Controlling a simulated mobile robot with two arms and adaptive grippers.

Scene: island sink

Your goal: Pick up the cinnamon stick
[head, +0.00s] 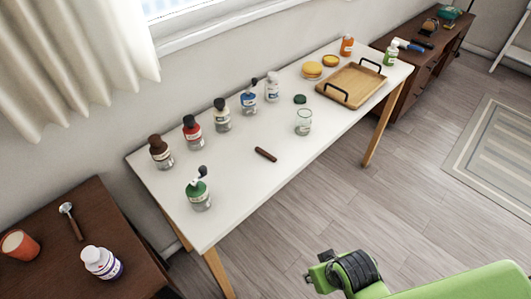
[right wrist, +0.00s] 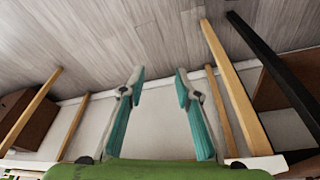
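The cinnamon stick (head: 265,154), a short dark reddish-brown stick, lies on the white table (head: 240,185) near its front edge in the head view. It is left of and in front of the clear glass jar (head: 303,122). In the head view my right arm shows at the bottom right, off the table, with its gripper not clearly shown. In the right wrist view my right gripper (right wrist: 158,80) has its two teal-padded fingers apart with nothing between them. The cinnamon stick does not show in that view. My left gripper is not in view.
Several bottles, including a green-capped one (head: 199,195), stand on the table's left half. A wooden tray (head: 351,84) with black handles lies at the right. Brown cabinets flank the table. The tabletop around the stick is clear. Table legs show in the right wrist view.

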